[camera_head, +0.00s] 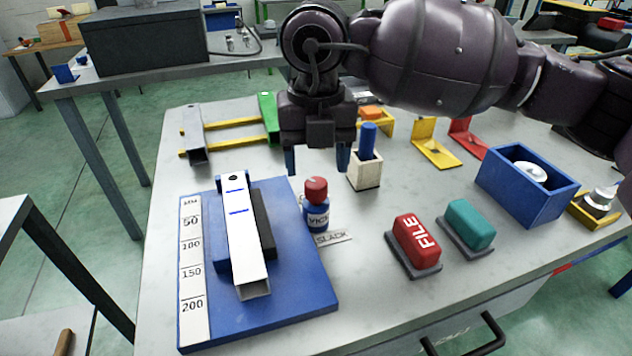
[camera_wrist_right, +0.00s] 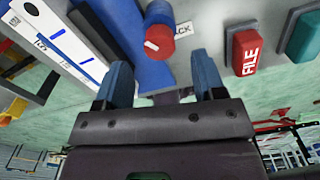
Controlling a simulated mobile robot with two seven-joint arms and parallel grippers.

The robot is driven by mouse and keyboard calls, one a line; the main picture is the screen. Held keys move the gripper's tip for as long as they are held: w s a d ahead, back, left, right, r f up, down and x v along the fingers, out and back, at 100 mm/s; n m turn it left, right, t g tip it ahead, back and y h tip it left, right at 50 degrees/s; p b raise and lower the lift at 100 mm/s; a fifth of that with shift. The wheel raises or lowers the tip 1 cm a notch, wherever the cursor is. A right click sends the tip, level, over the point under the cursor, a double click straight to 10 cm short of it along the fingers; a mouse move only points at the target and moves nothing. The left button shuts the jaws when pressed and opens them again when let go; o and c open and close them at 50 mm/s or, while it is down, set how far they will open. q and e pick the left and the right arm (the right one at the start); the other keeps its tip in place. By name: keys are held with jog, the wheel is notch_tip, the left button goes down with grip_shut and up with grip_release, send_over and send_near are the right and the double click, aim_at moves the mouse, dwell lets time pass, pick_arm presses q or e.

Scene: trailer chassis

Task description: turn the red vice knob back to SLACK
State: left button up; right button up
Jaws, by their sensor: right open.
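The red vice knob (camera_head: 316,189) sits on top of a blue cylindrical body (camera_head: 316,214) with a white label, beside the blue measuring board (camera_head: 300,280). A flat SLACK label (camera_head: 332,238) lies on the table just in front of it. A pale metal channel (camera_head: 240,225) lies on the board against a dark block. My right gripper (camera_head: 316,162) is above the knob, open and pointing down, with nothing between its fingers. In the right wrist view the knob (camera_wrist_right: 160,40) shows beyond the blue fingers (camera_wrist_right: 163,85), apart from them. My left gripper is not in view.
A wooden block with a blue peg (camera_head: 367,142) stands close right of my right gripper. The red FILE block (camera_head: 417,240), a teal block (camera_head: 468,224) and a blue bin (camera_head: 530,186) are further right.

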aim_at(316, 182)
jog(key=shift+f+b, duration=0.5)
jog(key=shift+f, duration=1.9)
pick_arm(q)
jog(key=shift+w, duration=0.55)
pick_arm(e)
jog(key=shift+c, duration=0.3)
jog(key=c, duration=0.9)
jog(key=shift+o, duration=0.2)
jog(key=shift+r, duration=0.1)
